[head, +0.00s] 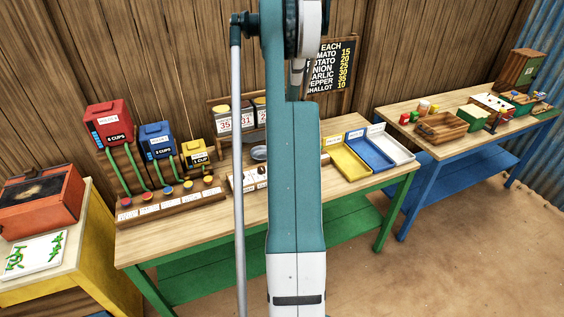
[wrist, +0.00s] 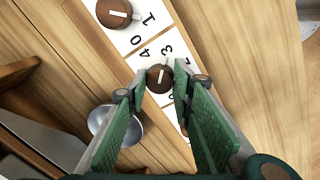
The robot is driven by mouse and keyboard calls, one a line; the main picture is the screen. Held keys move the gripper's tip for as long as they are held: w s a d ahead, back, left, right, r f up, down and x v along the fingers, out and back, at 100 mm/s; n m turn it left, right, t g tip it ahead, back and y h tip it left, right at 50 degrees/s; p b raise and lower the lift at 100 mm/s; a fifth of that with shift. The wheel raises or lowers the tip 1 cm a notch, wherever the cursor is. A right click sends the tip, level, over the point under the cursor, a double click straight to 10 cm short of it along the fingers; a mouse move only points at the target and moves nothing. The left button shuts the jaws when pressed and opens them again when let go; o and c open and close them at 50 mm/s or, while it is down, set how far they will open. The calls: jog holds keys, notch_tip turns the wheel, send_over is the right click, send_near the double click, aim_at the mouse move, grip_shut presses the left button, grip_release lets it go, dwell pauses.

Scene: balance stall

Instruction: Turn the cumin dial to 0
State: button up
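A row of dials on a white numbered strip (wrist: 141,39) shows in the wrist view. Each dial is a round brown knob with a white pointer line. One dial (wrist: 158,78) sits between the tips of my gripper (wrist: 160,84), with digits such as 3 and 5 close by. Its sides are partly hidden by the fingertips. I cannot tell whether they touch it or stand just clear. Another dial (wrist: 115,12) is at the upper left. No name label is readable, so I cannot tell which is cumin. In the head view my arm hides most of the dial panel (head: 236,182).
In the head view, red, blue and yellow cup dispensers (head: 108,121) stand left on the green-legged table (head: 205,221). Yellow, blue and white trays (head: 345,161) stand right. A second table (head: 395,113) is farther right.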

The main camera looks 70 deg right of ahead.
jog(key=shift+m, duration=0.3)
jog(key=shift+f+m+b, duration=0.1)
jog(key=shift+m+b, duration=1)
jog(key=shift+b, duration=0.1)
jog(key=m+b, duration=0.2)
jog(key=m, duration=0.1)
jog(key=shift+g, duration=0.3)
jog(key=m+b, duration=0.1)
jog(key=m, duration=0.3)
jog(key=shift+w+b, duration=0.1)
jog(key=shift+b, duration=0.3)
jog(key=m+b, duration=0.1)
jog(key=m, duration=0.2)
jog(key=shift+m+y, duration=0.3)
jog(key=shift+m, duration=0.1)
jog(key=m+b, duration=0.1)
jog(key=m, duration=0.2)
jog(key=shift+w+m+g, duration=0.1)
jog(key=shift+m+g, duration=0.2)
jog(key=m+b, duration=0.1)
jog(key=m, duration=0.2)
jog(key=shift+m, duration=0.3)
jog(key=m+y+b, duration=0.1)
jog(key=m, duration=0.5)
jog(key=shift+d, duration=0.1)
